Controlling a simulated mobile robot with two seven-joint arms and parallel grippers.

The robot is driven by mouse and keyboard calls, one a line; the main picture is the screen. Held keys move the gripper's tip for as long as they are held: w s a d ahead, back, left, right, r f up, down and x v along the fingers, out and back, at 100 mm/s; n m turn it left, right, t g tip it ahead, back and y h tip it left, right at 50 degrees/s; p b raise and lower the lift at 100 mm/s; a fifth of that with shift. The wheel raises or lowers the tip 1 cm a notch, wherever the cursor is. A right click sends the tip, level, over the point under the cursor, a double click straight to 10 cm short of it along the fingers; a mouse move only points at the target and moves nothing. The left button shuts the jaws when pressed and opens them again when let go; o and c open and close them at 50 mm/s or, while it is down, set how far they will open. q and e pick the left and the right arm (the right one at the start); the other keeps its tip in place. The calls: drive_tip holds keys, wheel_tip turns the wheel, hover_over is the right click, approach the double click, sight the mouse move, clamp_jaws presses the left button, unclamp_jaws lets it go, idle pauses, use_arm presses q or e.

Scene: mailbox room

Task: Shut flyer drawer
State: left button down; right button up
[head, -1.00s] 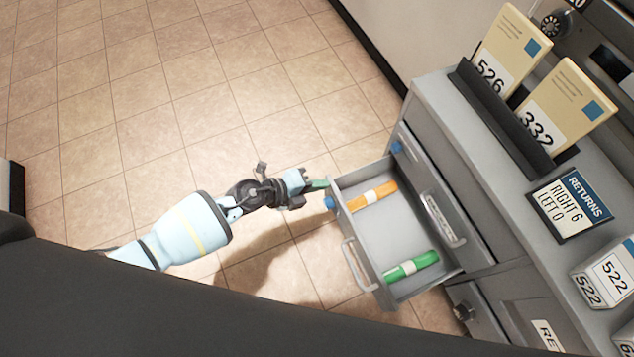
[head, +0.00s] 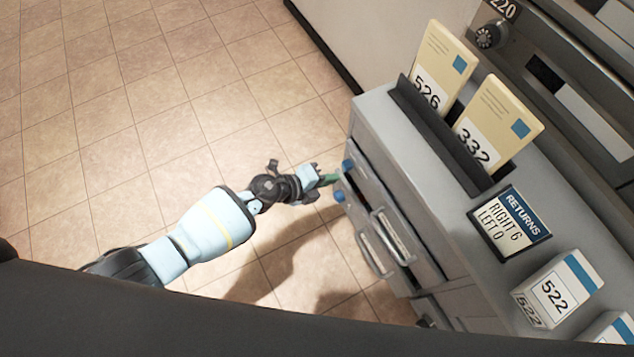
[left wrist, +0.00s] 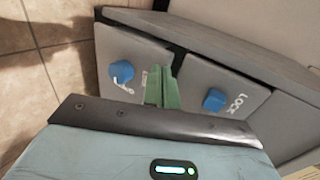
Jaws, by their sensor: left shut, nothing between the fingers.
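The flyer drawer (head: 352,226) is the lower grey drawer, with a blue knob (head: 338,196) and a bar handle. It is almost fully in, its front standing slightly proud of the drawer above; whether it is flush with its frame I cannot tell. Its inside and contents are hidden. My left gripper (head: 328,180) is shut and empty, its green fingertips at the drawer front beside the blue knob. In the left wrist view the fingers (left wrist: 163,88) point at the drawer front, right of its knob (left wrist: 121,72); contact is unclear. My right gripper is not in view.
The upper drawer (head: 372,190) is shut. The cabinet top holds a dark rack (head: 440,135) with envelopes 526 and 332, a returns sign (head: 510,226) and a box marked 522 (head: 558,290). The tiled floor (head: 150,100) left of the cabinet is clear.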

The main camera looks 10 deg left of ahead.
sight(339, 173)
use_arm(q)
drive_tip(key=shift+w+d, duration=0.75)
drive_tip(key=shift+d, duration=0.3)
drive_tip(key=shift+w+r, duration=0.1)
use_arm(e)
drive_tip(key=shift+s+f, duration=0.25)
use_arm(q)
drive_tip(key=shift+w+d+r, duration=0.1)
drive_tip(key=shift+d+r, duration=0.05)
drive_tip(key=shift+d, duration=0.05)
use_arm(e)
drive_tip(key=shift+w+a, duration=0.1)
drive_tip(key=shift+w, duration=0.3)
